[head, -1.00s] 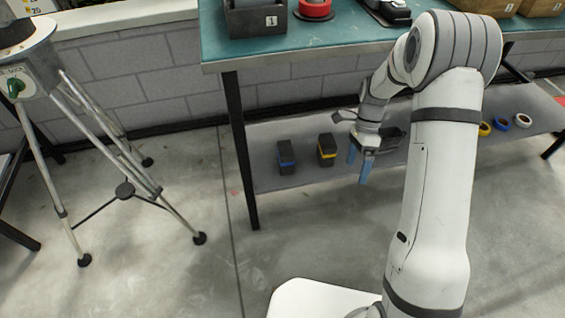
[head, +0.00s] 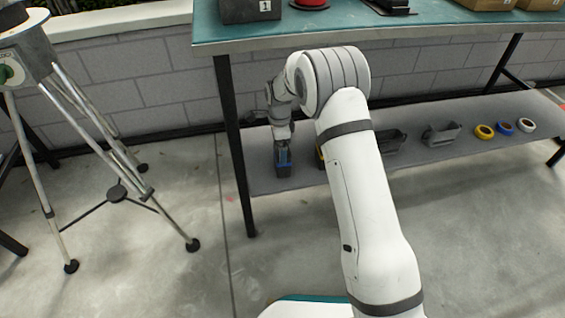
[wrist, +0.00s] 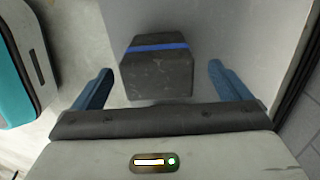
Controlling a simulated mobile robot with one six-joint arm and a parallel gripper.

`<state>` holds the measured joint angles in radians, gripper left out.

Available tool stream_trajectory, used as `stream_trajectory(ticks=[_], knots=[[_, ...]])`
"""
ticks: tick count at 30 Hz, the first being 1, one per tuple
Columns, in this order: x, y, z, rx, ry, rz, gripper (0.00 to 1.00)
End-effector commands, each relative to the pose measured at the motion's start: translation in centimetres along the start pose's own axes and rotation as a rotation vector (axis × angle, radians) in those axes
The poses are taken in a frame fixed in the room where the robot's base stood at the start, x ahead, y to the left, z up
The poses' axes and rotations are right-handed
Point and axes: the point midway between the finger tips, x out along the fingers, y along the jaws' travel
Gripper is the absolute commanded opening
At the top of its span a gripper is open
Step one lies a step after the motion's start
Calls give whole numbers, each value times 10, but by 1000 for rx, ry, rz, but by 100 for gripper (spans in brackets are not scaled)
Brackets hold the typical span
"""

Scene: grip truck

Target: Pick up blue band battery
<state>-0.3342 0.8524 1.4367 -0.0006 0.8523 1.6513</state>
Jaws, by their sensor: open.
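The blue band battery, a dark block with a blue stripe, stands on the grey lower shelf (head: 425,158). In the wrist view the battery (wrist: 157,72) lies between my two blue fingers, with a gap on each side. My gripper (head: 284,158) is open and points down over the battery at the shelf's left end. In the head view the gripper largely covers the battery (head: 284,172). I cannot tell how far down its sides the fingers reach. The yellow band battery (head: 319,158) is mostly hidden behind my arm.
The teal tabletop (head: 350,28) overhangs the shelf. A dark table leg (head: 238,150) stands just left of my gripper. Grey bins (head: 441,134) and yellow, blue and white tape rolls (head: 505,128) sit farther right on the shelf. A tripod (head: 125,170) stands at left on open floor.

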Motion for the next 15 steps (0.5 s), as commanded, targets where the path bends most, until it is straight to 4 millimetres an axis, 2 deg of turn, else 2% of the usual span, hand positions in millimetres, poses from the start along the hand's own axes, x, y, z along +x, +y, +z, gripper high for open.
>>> stream_trajectory(ticks=[10,15], knots=[[45,2,-8,11,0,1,96],[51,2,-9,13,0,-1,96]])
